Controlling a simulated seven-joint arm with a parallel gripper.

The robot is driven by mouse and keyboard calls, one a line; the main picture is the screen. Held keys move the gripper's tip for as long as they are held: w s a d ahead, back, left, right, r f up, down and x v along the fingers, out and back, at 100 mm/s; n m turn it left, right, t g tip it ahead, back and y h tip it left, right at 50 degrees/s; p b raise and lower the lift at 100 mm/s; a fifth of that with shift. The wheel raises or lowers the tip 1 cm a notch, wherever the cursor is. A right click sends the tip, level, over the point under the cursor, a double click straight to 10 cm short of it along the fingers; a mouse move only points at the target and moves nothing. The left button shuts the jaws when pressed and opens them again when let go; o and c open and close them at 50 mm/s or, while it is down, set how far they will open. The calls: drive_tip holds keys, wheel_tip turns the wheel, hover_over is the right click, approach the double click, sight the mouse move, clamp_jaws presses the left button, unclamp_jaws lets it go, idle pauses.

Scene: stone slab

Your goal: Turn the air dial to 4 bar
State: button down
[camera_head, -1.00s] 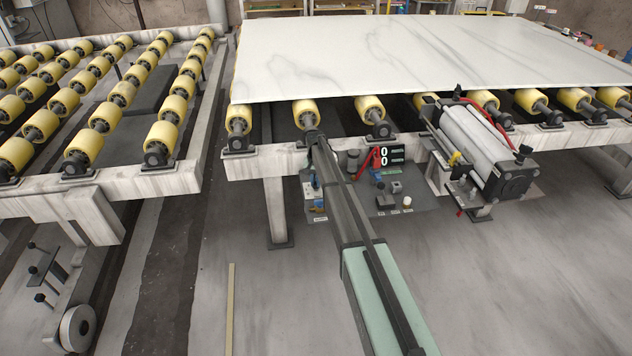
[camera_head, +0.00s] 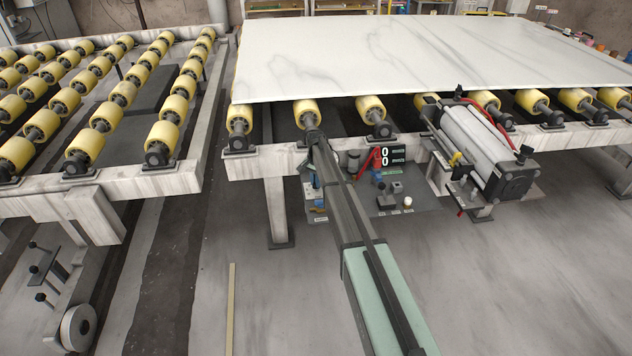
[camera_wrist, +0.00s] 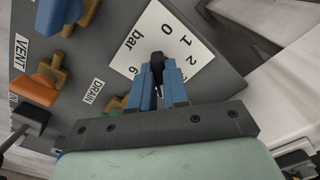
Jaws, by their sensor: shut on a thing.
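The fingers are shut on the knob from two sides and hide the lower part of the plate, including the 4. I cannot tell exactly which mark the knob points at. In the head view, my arm covers most of the dial and gripper.
A black display (camera_head: 392,154) reading 0 twice stands on the panel. An air cylinder (camera_head: 475,140) is to the right. Yellow rollers (camera_head: 306,112) carry a white stone slab (camera_head: 420,55) above.

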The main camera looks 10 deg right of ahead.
drive_tip(key=c, duration=1.1)
unclamp_jaws()
wheel_tip(320, 180, up, 14)
drive_tip(key=shift+f, duration=0.1)
drive_tip(key=s+f+n, duration=0.3)
drive_tip(key=s+f, duration=0.4)
drive_tip(key=s, duration=0.6)
drive_tip(key=s+f+n+g, duration=0.1)
drive_tip(key=s+f+n, duration=0.1)
drive_tip(key=s+f, duration=0.75)
drive_tip(key=s+f+n, duration=0.3)
drive_tip(key=s+f, duration=0.2)
drive_tip(key=s, duration=1.1)
drive_tip(key=s+f+g, duration=0.2)
drive_tip(key=s+f, duration=0.1)
drive_tip(key=s, duration=0.9)
drive_tip(key=s+d+f+g, duration=0.1)
drive_tip(key=s+f, duration=0.3)
drive_tip(key=s, duration=0.9)
drive_tip(key=s+f+g, duration=0.2)
drive_tip(key=s+f, duration=0.2)
drive_tip(key=s, duration=0.8)
drive_tip(key=shift+s+d+f+g, duration=0.2)
drive_tip(key=shift+s+g, duration=0.1)
drive_tip(key=shift+g, duration=0.1)
